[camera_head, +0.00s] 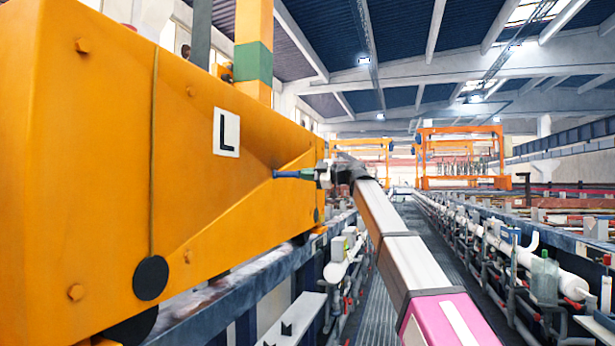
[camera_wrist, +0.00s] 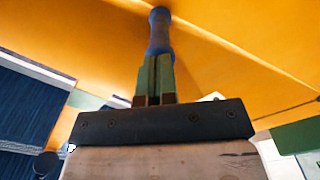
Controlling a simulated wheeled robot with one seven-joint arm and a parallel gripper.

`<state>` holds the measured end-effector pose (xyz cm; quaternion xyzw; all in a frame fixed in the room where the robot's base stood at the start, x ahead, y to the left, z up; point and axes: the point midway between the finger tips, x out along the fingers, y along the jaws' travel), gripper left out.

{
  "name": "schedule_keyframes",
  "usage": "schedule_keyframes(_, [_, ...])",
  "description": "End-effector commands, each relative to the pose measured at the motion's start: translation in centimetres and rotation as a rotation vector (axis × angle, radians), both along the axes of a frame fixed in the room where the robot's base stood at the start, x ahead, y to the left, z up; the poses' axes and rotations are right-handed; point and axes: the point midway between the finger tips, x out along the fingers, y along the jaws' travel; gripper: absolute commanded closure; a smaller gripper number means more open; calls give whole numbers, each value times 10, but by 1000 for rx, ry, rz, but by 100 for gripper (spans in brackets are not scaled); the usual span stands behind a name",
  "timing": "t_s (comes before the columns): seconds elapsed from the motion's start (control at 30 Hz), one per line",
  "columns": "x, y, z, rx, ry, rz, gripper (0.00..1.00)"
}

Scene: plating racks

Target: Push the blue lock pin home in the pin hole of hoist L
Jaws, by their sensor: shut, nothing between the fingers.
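The orange hoist L (camera_head: 110,130) fills the left of the head view, with a white plate marked L (camera_head: 227,132) on its side. The blue lock pin (camera_head: 284,174) sticks out of that side, below and right of the plate. In the wrist view the pin (camera_wrist: 159,32) has blue ends and a greyish middle, its far end at the orange face. My gripper (camera_head: 301,174) is at the pin's outer end. In the wrist view my gripper's green fingers (camera_wrist: 157,62) are shut together, in line with the pin; whether they touch it is unclear. The pin hole is hidden.
A diagonal orange brace (camera_head: 240,215) runs along the hoist's side below the pin. A dark rail with pipes and fittings (camera_head: 340,265) lies under the hoist. An aisle (camera_head: 375,315) runs ahead between the tank lines, with orange gantries (camera_head: 460,155) further back.

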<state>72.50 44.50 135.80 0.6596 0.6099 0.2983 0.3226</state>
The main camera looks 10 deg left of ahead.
Motion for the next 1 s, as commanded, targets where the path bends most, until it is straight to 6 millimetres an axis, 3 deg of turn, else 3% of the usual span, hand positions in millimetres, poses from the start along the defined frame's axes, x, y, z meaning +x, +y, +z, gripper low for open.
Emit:
schedule_keyframes(0.37, [0, 1, 0, 0, 0, 0, 100])
schedule_keyframes(1.0, [-4, -42, 0, 0, -1, -1, 100])
